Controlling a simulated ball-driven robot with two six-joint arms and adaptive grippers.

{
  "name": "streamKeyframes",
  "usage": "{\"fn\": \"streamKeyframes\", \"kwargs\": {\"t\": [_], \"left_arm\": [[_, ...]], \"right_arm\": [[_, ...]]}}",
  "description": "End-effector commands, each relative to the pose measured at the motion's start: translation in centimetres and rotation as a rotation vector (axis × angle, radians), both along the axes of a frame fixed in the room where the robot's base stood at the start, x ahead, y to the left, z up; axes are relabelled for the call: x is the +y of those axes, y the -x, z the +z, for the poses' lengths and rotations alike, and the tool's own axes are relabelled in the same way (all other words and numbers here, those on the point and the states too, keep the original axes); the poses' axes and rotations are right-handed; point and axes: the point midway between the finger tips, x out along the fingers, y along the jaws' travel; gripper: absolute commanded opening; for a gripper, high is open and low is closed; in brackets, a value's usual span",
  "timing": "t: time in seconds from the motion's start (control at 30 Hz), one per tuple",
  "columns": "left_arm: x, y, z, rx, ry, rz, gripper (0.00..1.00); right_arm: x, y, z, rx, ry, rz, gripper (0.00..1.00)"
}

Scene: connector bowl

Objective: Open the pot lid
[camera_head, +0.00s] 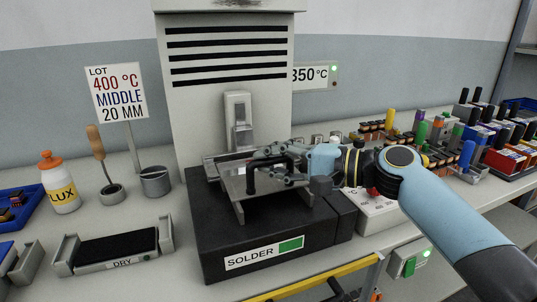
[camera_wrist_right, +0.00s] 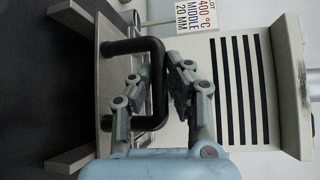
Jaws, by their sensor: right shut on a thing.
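The solder pot (camera_head: 222,240) is a black box with a "SOLDER" label on its front. A grey metal lid plate (camera_head: 233,183) shows above it, with a black bar handle (camera_head: 251,178). The gap between lid and pot is hard to judge. My right gripper (camera_head: 268,172) reaches in from the right and is shut on the handle. In the right wrist view the C-shaped black handle (camera_wrist_right: 155,75) runs between the fingers (camera_wrist_right: 160,72), with the lid plate (camera_wrist_right: 108,75) behind it. My left gripper is not in view.
A tall vented hood (camera_head: 228,100) stands behind the pot. A dark pad in a "DRY" holder (camera_head: 120,266), a flux bottle (camera_head: 58,185) and a metal cup (camera_head: 155,182) are at left. A control box (camera_head: 378,215) and racks of connectors (camera_head: 430,150) are at right.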

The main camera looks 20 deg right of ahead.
Motion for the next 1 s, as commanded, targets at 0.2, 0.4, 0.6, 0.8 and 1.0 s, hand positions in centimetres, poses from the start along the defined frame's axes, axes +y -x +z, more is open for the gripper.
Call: {"fn": "streamKeyframes", "kwargs": {"t": [0.2, 0.4, 0.6, 0.8, 1.0], "left_arm": [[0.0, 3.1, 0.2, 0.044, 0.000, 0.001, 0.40], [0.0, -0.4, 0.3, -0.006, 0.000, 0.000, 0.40], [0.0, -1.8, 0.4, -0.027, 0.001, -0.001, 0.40], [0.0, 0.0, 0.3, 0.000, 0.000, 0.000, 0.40], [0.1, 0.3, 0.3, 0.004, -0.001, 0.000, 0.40]], "right_arm": [[-0.1, 1.2, -0.1, 0.000, 0.008, 0.001, 0.00], [-0.1, 1.2, -0.2, 0.001, 0.007, 0.000, 0.00], [-0.1, 1.1, -0.1, 0.000, 0.004, 0.000, 0.38], [-0.1, 1.1, 0.1, -0.002, 0.002, -0.001, 0.38], [-1.1, 2.0, 0.2, -0.002, 0.005, -0.001, 0.38]]}}
